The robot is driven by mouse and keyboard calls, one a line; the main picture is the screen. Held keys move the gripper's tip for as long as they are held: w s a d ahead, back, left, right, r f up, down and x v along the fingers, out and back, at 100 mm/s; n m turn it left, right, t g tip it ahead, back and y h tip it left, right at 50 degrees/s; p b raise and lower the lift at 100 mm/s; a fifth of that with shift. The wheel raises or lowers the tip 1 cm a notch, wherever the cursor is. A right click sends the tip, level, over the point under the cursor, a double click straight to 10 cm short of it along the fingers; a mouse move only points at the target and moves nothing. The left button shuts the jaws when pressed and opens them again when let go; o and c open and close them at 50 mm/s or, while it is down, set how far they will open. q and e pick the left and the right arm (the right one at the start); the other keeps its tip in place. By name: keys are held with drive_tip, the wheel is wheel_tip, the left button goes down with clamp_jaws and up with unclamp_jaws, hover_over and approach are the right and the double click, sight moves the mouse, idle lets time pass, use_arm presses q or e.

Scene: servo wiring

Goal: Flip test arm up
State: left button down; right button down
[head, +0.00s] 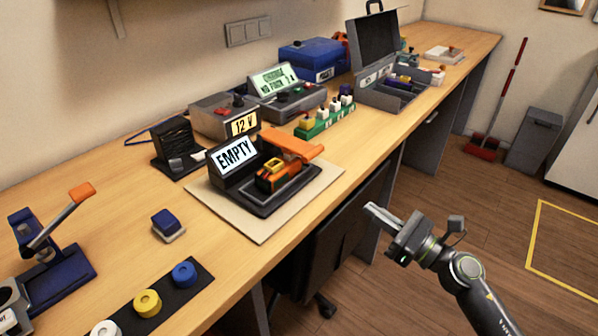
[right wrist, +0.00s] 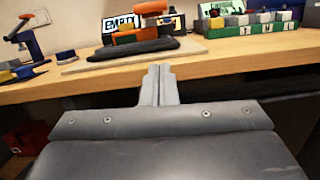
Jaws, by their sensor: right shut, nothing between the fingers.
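The test fixture has a dark base (head: 300,190) and a small screen reading EMPTY (head: 236,153). In the right wrist view the orange arm (right wrist: 152,7) shows at the top, left of centre. My right gripper (head: 373,209) is shut and empty, off the table's front edge, to the right of and lower than the fixture. Its closed fingers show in the right wrist view (right wrist: 160,82), pointing toward the table. My left gripper is not in view.
A beige mat (head: 262,232) lies under the fixture. A blue press with an orange-tipped lever (head: 55,270), a blue block (head: 168,224) and coloured rolls (head: 148,303) stand left. A green connector rack (head: 318,127) stands behind. A dark chair (head: 335,235) sits below the table edge.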

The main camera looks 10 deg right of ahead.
sight(332, 198)
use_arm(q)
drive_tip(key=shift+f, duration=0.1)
use_arm(e)
drive_tip(key=shift+a+r+n+g+y, duration=0.35)
drive_tip(key=shift+a+n, duration=0.15)
drive_tip(key=shift+n, duration=0.1)
